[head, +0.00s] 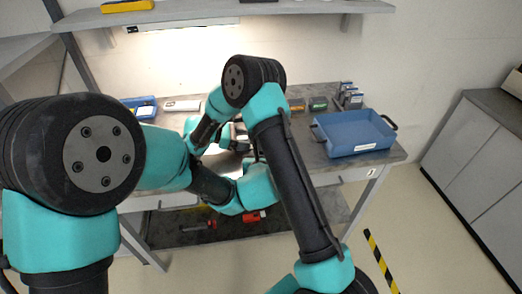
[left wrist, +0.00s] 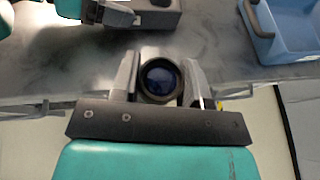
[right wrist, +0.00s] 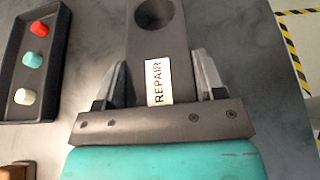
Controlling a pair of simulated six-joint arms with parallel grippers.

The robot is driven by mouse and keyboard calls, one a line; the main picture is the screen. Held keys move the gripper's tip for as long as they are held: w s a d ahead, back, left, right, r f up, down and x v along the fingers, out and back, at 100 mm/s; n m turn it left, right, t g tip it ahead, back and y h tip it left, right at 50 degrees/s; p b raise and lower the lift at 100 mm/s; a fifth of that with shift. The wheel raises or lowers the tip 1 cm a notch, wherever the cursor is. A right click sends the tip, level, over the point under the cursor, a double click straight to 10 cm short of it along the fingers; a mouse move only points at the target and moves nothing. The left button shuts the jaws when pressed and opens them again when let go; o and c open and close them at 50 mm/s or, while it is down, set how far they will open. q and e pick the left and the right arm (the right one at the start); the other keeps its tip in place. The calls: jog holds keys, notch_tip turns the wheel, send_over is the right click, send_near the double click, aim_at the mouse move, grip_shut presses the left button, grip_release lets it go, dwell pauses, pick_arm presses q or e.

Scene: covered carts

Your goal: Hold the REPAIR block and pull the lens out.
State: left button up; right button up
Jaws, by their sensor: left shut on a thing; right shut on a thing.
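In the left wrist view my left gripper (left wrist: 160,85) is shut on the lens (left wrist: 160,80), a short black cylinder with dark blue glass facing the camera. In the right wrist view my right gripper (right wrist: 152,80) is shut on the dark grey REPAIR block (right wrist: 177,60), across its labelled end. The white REPAIR label (right wrist: 158,82) lies between the fingers. The round hole in the block looks empty. The block also shows at the top of the left wrist view (left wrist: 155,20), with a clear gap between it and the lens. In the head view my arms mostly hide both grippers.
A blue tray (head: 352,138) stands at the right of the grey bench. A dark rack (right wrist: 33,60) with red, teal and white pegs lies beside the block. A smaller blue bin (head: 148,112) and small boxes line the bench's back. A shelf (head: 220,14) hangs above.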

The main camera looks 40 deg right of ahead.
dwell(0.4)
jog(key=o, duration=1)
jog(key=shift+a, duration=0.1)
jog(key=v, duration=1.2)
jog(key=shift+w, duration=0.1)
